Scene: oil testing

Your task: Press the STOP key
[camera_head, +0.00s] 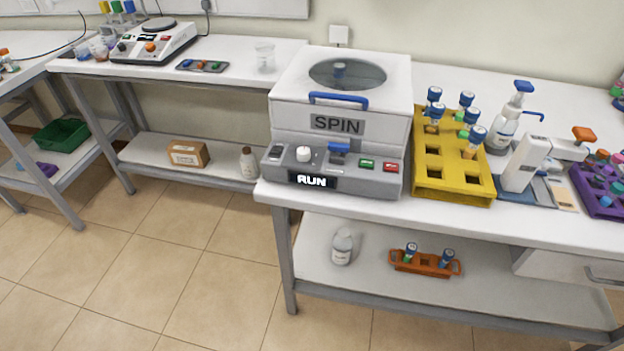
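A white and grey centrifuge (290,113) marked SPIN stands on the bench with its lid shut. A round window (347,74) and a blue handle (338,99) are on the lid. Its front panel has a display (312,181) reading RUN, a white knob (304,154), a blue lever (339,147), a green key (367,164) and a red key (390,167). The lettering on the two keys is too small to read for sure. Neither of my grippers is in view.
A yellow rack (429,191) with blue-capped tubes stands just right of the centrifuge. A pump bottle (505,125), a white device (526,163) and a purple rack (596,204) are further right. Space in front of the panel, above the floor (180,275), is clear.

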